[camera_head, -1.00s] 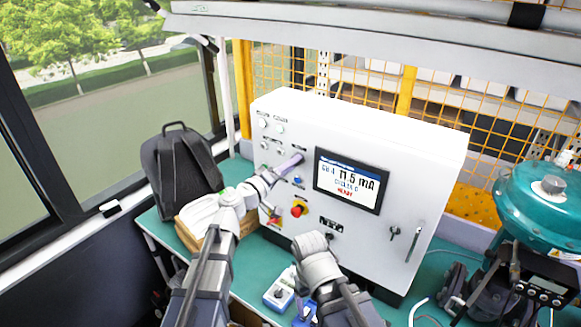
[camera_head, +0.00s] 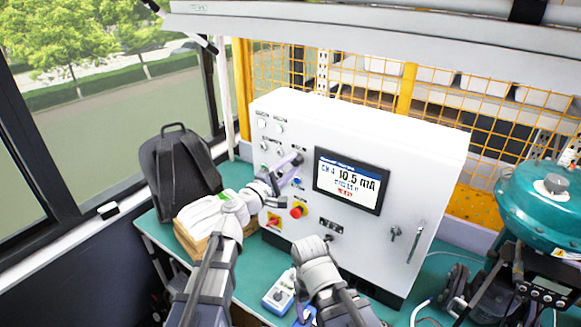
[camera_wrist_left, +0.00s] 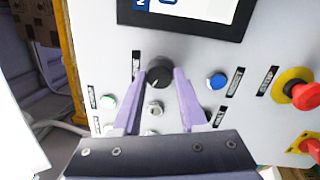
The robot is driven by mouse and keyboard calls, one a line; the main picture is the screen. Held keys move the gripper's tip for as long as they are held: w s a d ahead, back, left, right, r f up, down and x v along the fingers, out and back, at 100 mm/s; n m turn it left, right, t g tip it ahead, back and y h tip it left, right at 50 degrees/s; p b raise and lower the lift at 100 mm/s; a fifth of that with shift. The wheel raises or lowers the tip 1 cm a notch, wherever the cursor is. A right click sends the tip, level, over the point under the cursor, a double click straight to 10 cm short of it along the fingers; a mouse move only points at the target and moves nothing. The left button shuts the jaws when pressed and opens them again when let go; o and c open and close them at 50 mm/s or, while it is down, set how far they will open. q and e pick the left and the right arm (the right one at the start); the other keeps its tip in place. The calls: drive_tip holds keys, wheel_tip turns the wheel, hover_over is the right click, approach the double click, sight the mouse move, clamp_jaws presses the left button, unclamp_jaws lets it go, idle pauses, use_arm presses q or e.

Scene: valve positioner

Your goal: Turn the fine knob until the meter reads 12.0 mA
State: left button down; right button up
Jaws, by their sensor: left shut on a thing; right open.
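The meter screen (camera_head: 347,183) on the white cabinet reads about 10.5 mA. My left gripper (camera_head: 297,160) reaches the panel left of the screen. In the left wrist view, its purple fingers (camera_wrist_left: 159,84) are shut on a black knob (camera_wrist_left: 159,73), one finger on each side. The label beside this knob is too small to read. My right gripper (camera_head: 317,255) is lower, in front of the cabinet's lower part and away from the left one. Its fingertips are hard to make out.
A blue button (camera_wrist_left: 216,81), a green button (camera_wrist_left: 108,102) and a red emergency stop (camera_wrist_left: 303,96) surround the held knob. A small silver knob (camera_wrist_left: 155,108) is close by. A backpack (camera_head: 180,165) stands left; a teal machine (camera_head: 540,210) stands right.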

use_arm(q)
drive_tip(key=shift+n, duration=0.3)
drive_tip(key=shift+c, duration=2.2)
unclamp_jaws()
drive_tip(key=v, duration=0.7)
drive_tip(key=shift+s+a+b, duration=0.25)
drive_tip(key=shift+s+b, duration=0.05)
drive_tip(key=shift+b, duration=0.1)
drive_tip(key=shift+f, duration=0.15)
